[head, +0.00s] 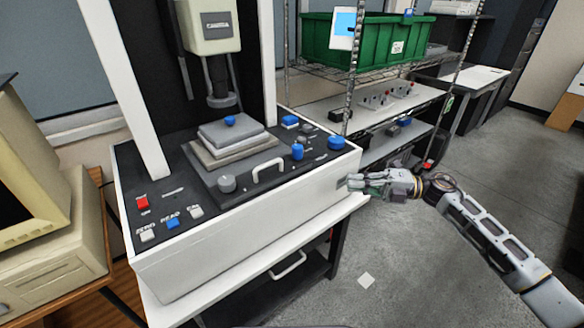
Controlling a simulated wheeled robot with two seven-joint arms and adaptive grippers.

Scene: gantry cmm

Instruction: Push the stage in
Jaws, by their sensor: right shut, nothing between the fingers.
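The stage (205,187) is a dark flat plate on the top of the white measuring machine (250,225). It has a white handle (268,168) at its front edge and a round grey knob beside the handle. A stacked grey block (235,145) with a blue knob on top rests on the stage, under the probe head (218,85). My right gripper (352,182) is shut and empty at the right end of the machine's front face, right of the handle and lower than it. I cannot tell whether its fingertips touch the machine. My left gripper is out of view.
Blue knobs (336,142) stand on the machine's right side, and red, blue and white buttons (172,222) at its front left. A wire rack with a green bin (365,42) stands behind. An old computer (40,210) is at left. Open floor (420,260) lies at right.

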